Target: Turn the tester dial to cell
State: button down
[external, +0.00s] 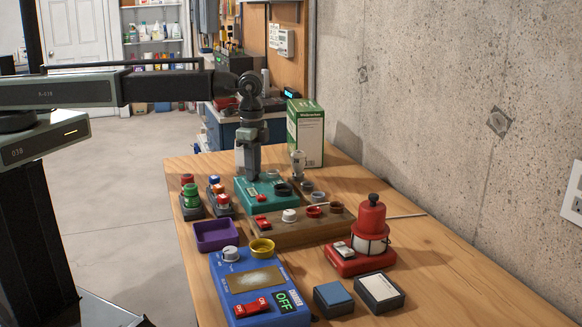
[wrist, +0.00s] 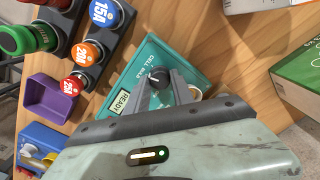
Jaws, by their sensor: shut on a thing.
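The tester is a teal box (external: 265,208) near the middle of the bench in the external view. In the wrist view its teal top (wrist: 187,63) carries a small display reading READY and printed lettering that seems to include CELL. The tester's dark round dial (wrist: 158,75) sits on that top. My gripper (wrist: 159,82) is shut on the dial, with one finger on each side. In the external view my gripper (external: 250,177) points down onto the left part of the box. The fingers partly cover the dial, so I cannot tell its setting.
A wooden strip with several knobs (external: 290,230) lies just in front of the tester. A fuse rack (external: 217,196) and green-topped item (external: 191,197) stand left, a green-white box (external: 306,135) behind. A purple tray (external: 215,236), blue switch unit (external: 240,290) and red lantern (external: 370,225) stand nearer.

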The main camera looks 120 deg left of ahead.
jog(key=m, duration=0.5)
jog(key=shift+m, duration=0.3)
dwell(0.5)
jog(key=c, duration=1.1)
grip_release()
